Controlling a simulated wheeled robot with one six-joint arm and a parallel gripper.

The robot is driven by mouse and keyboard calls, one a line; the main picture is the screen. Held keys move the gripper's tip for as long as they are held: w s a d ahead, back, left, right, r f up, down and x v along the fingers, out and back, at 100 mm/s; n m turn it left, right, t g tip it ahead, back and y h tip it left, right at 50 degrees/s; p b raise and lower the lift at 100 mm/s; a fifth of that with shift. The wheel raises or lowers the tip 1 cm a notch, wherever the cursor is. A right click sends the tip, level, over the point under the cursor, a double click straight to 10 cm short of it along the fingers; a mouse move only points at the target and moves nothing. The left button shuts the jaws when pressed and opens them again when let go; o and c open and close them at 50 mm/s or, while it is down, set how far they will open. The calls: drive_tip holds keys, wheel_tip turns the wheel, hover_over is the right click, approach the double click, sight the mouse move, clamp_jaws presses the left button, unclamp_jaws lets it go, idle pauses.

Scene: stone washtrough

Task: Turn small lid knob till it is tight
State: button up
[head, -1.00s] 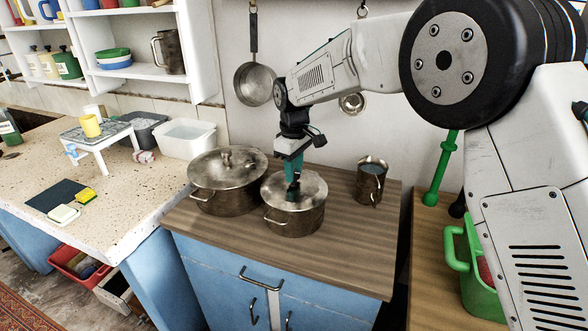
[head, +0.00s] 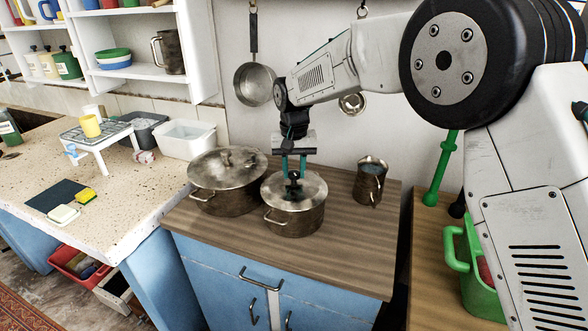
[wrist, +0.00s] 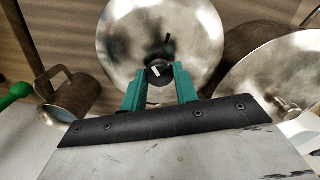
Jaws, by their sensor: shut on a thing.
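The small pot (head: 294,220) stands on the wooden counter with its shiny metal lid (head: 312,186) on top. My gripper (head: 294,181) points down over the middle of this lid, its two green fingers on either side of the dark round knob (head: 294,177). In the wrist view the fingers (wrist: 160,78) are shut on the knob (wrist: 158,72), which has a white mark on its top. The lid (wrist: 125,35) fills the top middle of that view. The knob's lower part is hard to see, so I cannot tell if it touches the lid.
A larger lidded pot (head: 222,198) stands close on the left. A metal jug (head: 370,182) stands to the right. A pan (head: 254,84) hangs on the wall behind. The counter's front right (head: 355,250) is clear.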

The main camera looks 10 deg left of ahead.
sight(295, 172)
drive_tip(key=m, duration=0.4)
drive_tip(key=shift+m, duration=2.2)
drive_tip(key=o, duration=1)
wheel_tip(295, 172, up, 8)
drive_tip(key=shift+f, duration=0.1)
